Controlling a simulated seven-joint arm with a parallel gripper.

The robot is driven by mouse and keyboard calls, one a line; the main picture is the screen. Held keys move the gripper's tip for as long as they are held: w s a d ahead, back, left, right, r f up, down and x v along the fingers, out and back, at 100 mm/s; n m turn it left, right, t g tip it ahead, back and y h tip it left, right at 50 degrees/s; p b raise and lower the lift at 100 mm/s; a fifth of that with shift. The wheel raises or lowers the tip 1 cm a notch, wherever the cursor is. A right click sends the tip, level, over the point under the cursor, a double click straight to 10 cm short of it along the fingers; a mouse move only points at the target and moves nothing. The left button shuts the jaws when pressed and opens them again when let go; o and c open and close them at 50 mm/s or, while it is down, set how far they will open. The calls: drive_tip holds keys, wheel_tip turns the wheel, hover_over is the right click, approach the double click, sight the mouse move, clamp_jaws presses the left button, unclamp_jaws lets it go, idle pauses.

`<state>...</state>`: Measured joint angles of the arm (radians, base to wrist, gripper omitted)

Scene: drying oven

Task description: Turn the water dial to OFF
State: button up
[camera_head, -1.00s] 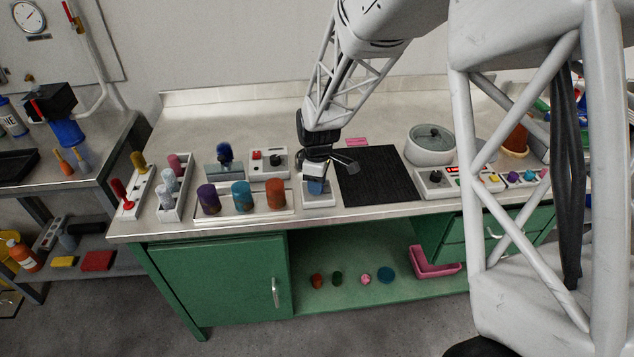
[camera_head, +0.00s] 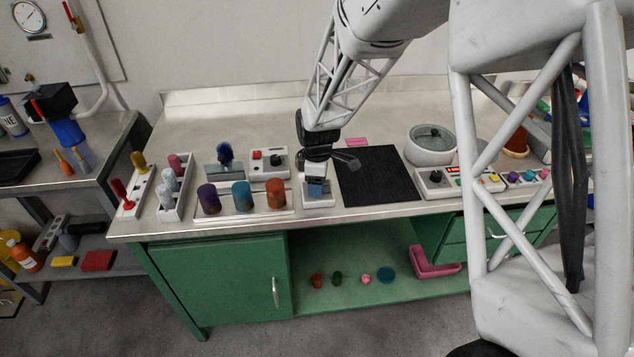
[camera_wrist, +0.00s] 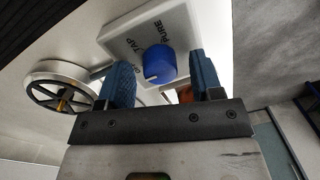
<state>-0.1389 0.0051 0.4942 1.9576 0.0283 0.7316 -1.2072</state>
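The water dial (camera_wrist: 160,63) is a round blue knob on a white box (camera_wrist: 182,28) lettered TAP and PURE, with a third label partly hidden. Its white pointer mark faces the lower left in the wrist view, on the partly hidden label's side. My gripper (camera_wrist: 162,80) is open, with one blue fingertip on each side of the dial. A gap shows at the right finger; contact at the left is unclear. In the head view my gripper (camera_head: 318,188) is over the white box (camera_head: 319,203) at the counter's front, and the dial is hard to make out.
A black mat (camera_head: 378,178) lies right of the box. A rack with purple, teal and orange cylinders (camera_head: 275,194) stands close on the left. A switch box (camera_head: 269,162) is behind left. A spoked wheel (camera_wrist: 62,88) shows left of the fingers in the wrist view.

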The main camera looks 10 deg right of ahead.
drive_tip(key=shift+w+r, duration=0.2)
drive_tip(key=shift+r, duration=3.7)
drive_tip(key=shift+d, duration=0.1)
drive_tip(key=shift+s+r, duration=0.2)
drive_tip(key=shift+r, duration=0.05)
drive_tip(key=s+d+r+m+t, duration=0.1)
drive_tip(key=s+d+r+m, duration=0.2)
drive_tip(key=s, duration=0.8)
drive_tip(key=s+d+r+m+t, duration=0.1)
drive_tip(key=s+d+r+m, duration=0.2)
drive_tip(key=s+r+m, duration=0.4)
drive_tip(key=s+d+r+m+t, duration=0.1)
drive_tip(key=s+d+r+m, duration=0.2)
drive_tip(key=s, duration=1.2)
drive_tip(key=shift+d+r+m, duration=0.15)
drive_tip(key=shift+r+m, duration=0.85)
drive_tip(key=shift+m, duration=0.2)
